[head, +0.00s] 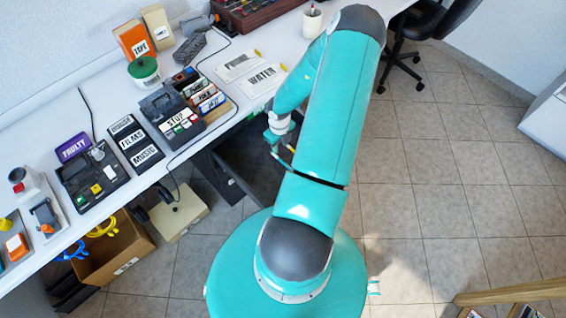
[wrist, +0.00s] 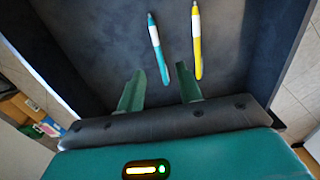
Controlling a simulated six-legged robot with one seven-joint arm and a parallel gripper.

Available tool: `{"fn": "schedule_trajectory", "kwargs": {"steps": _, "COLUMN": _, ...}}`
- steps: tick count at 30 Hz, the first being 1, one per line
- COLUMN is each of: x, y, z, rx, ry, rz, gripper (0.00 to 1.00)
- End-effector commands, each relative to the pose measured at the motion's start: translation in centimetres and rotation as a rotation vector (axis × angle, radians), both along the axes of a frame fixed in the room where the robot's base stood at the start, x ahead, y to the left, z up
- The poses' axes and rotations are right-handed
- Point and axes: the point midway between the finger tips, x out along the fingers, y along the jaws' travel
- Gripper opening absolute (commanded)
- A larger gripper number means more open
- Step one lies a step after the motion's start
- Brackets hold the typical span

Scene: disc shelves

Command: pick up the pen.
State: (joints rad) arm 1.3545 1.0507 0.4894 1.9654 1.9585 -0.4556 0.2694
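In the wrist view a teal pen with a white band (wrist: 158,48) and a yellow pen with a white band (wrist: 196,42) lie side by side on a dark grey surface with raised dark walls. My gripper (wrist: 160,70) is open, its two green fingers apart. The lower end of the teal pen shows between the fingertips in the picture; I see no contact. The yellow pen is just right of the right finger. In the head view my arm reaches down beside the table's front edge, and it hides much of the area around my gripper.
A cardboard box (head: 115,255) stands below at the left. Tiled floor is open at the right, with an office chair (head: 425,25) behind.

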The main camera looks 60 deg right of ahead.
Motion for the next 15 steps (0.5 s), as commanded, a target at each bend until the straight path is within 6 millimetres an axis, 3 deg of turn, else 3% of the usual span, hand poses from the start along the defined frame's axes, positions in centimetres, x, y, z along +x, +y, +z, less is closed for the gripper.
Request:
{"fn": "schedule_trajectory", "kwargs": {"steps": 3, "x": 0.0, "y": 0.1, "z": -2.0, "rx": 0.0, "ry": 0.001, "rz": 0.001, "gripper": 0.35}}
{"fn": "schedule_trajectory", "kwargs": {"steps": 10, "x": 0.0, "y": 0.2, "z": -3.8, "rx": -0.001, "ry": 0.001, "rz": 0.001, "gripper": 0.35}}
{"fn": "schedule_trajectory", "kwargs": {"steps": 15, "x": 0.1, "y": 0.6, "z": -6.4, "rx": 0.0, "ry": 0.001, "rz": 0.0, "gripper": 0.35}}
